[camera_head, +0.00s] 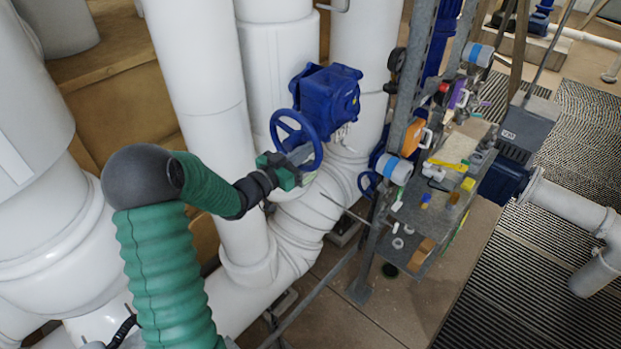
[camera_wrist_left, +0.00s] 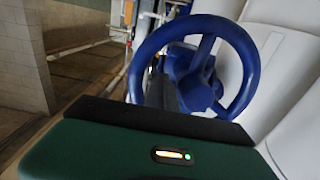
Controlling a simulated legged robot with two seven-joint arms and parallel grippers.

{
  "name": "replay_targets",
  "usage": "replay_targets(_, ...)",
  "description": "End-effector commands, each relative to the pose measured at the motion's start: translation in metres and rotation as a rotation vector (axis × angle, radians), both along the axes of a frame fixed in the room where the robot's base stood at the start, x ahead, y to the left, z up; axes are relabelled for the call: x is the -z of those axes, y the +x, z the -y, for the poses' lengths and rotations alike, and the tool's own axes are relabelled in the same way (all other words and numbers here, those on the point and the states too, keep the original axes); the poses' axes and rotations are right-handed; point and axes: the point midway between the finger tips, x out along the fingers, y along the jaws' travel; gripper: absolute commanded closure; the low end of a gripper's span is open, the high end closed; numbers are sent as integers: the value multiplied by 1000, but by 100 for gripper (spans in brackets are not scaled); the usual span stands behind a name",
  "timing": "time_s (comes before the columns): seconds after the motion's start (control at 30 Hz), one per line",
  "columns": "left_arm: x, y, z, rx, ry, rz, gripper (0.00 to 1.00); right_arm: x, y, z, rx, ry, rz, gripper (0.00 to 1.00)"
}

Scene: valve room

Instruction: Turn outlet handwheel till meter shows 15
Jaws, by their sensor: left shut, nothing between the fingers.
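The blue handwheel (camera_head: 294,138) sits in front of a blue valve actuator (camera_head: 328,97) on the white pipes. My left gripper (camera_head: 300,164) is at the lower part of its rim, shut with nothing between its fingers. Whether it touches the rim cannot be told. In the left wrist view the handwheel (camera_wrist_left: 197,92) stands just beyond my green gripper housing, its lower rim hidden behind that housing. A dark round gauge (camera_head: 397,59) is on the rack post; its reading is too small to make out. My right gripper is not in view.
Thick white pipes (camera_head: 205,90) stand close around the handwheel. A grey metal rack (camera_head: 440,190) with several small loose items stands to the right. Dark floor grating (camera_head: 560,150) lies farther right, with a pump and pipe on it.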

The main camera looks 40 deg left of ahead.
Motion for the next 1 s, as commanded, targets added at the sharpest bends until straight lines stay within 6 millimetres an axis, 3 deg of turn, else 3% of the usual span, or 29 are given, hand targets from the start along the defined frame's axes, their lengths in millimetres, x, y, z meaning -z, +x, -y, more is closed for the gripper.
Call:
replay_targets(0.27,-17,1,-4,1,0,-1,100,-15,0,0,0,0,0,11)
replay_targets(0.53,-16,0,-5,0,-1,-1,100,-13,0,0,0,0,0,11)
replay_targets(0.8,-33,1,-14,-3,1,0,100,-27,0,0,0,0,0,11)
replay_targets(1.0,-31,1,-15,-2,-1,-1,100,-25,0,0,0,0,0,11)
